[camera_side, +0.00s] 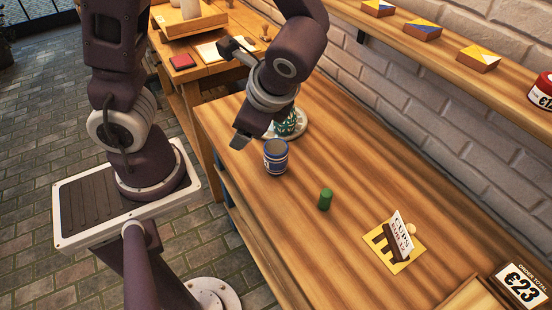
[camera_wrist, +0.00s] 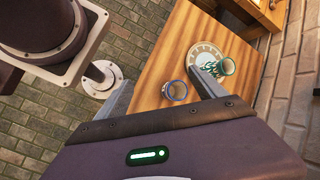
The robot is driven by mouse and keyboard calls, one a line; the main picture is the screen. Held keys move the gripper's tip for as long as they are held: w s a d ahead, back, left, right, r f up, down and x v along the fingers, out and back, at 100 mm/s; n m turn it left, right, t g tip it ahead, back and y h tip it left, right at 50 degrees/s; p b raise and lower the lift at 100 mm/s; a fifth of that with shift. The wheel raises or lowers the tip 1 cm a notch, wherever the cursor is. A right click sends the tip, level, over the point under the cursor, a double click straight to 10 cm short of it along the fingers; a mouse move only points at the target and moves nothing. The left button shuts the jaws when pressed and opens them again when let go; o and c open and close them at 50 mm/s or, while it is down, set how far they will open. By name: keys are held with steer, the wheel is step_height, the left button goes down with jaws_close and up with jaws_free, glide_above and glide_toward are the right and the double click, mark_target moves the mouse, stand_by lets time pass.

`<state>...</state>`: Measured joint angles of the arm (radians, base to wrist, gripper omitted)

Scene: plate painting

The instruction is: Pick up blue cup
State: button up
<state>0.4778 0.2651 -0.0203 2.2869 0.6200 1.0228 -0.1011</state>
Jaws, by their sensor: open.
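The blue cup (camera_side: 276,160) stands upright on the wooden table, with a pale band around it. In the wrist view the blue cup (camera_wrist: 175,92) shows its round blue rim from above, between my two fingers and nearer the right one. My gripper (camera_side: 240,141) is above the table, up and to the left of the cup in the side view, pointing down. In the wrist view my gripper (camera_wrist: 165,76) has its fingers wide apart with nothing held between them.
A green patterned cup (camera_side: 286,126) stands on a white plate (camera_side: 303,123) behind the blue cup. A small green object (camera_side: 325,199) stands to the right, then a yellow sign stand (camera_side: 396,247). A wall shelf (camera_side: 440,50) runs behind. The table's right part has free room.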

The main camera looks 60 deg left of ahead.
mark_target(276, 160)
steer(key=w+f+m+t+y, duration=0.1)
steer(key=f+m+t, duration=0.1)
steer(key=f+m, duration=0.2)
steer(key=w+d+f+m+t+y, duration=0.1)
steer(key=w+f+m+t+y, duration=0.1)
steer(key=f+m, duration=0.3)
steer(key=w+d+f+m+t+y, duration=0.1)
steer(key=w+f+m+t, duration=0.1)
steer(key=f+m, duration=0.3)
step_height(276, 160, down, 2)
steer(key=shift+f+t+y, duration=0.2)
steer(key=shift+t+y, duration=0.1)
steer(key=shift+y, duration=0.1)
steer(key=x, duration=0.7)
steer(key=shift+a+r, duration=0.15)
steer(key=shift+r, duration=0.25)
steer(key=c, duration=1.7)
